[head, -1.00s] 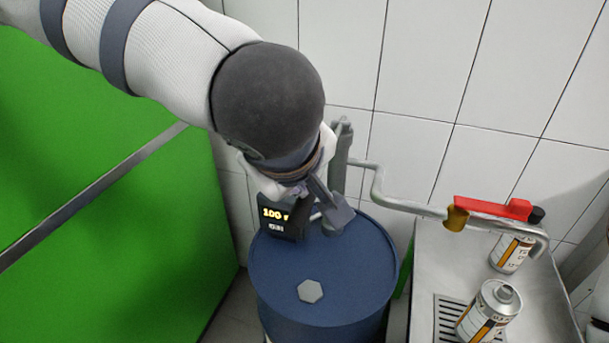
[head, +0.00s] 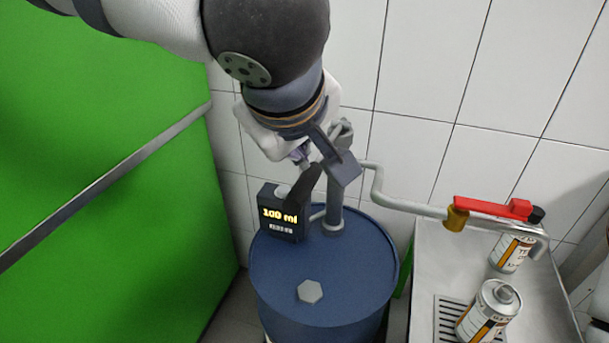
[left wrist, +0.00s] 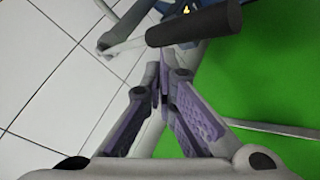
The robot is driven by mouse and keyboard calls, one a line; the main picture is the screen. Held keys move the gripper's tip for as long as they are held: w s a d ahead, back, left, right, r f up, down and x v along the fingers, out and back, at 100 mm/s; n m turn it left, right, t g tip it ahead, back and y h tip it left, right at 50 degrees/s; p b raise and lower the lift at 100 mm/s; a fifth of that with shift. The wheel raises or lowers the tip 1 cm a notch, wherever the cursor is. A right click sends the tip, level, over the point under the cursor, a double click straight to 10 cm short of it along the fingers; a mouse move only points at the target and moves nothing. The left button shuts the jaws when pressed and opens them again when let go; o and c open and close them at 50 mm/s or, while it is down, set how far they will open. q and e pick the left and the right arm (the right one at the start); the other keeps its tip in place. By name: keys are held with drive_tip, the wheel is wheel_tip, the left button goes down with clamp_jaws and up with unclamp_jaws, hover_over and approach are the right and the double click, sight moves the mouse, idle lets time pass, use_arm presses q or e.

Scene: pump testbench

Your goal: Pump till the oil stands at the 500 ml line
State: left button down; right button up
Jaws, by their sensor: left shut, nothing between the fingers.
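The pump (head: 334,205) stands on the blue drum (head: 270,268). Its display (head: 281,213) reads 100 ml. A dark handle grip (head: 300,186) slants up to the right from beside the display. In the left wrist view, the black grip (left wrist: 195,23) crosses just beyond the fingertips. My left gripper (head: 302,157) is above the grip, shut and empty; I cannot tell whether it touches the grip. The left wrist view shows its fingers (left wrist: 160,88) together. The oil level is not visible. My right gripper is not in view.
A pipe (head: 400,207) runs right from the pump to a valve with a red lever (head: 490,207). One can (head: 511,252) stands near the spout, another (head: 487,312) in front, on the steel bench (head: 430,265). A green panel (head: 100,230) stands left; a tiled wall is behind.

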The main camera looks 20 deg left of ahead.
use_arm(q)
drive_tip(key=shift+w+r, duration=0.15)
drive_tip(key=shift+r, duration=1.1)
drive_tip(key=shift+w+r, duration=0.1)
drive_tip(key=shift+r, duration=1.15)
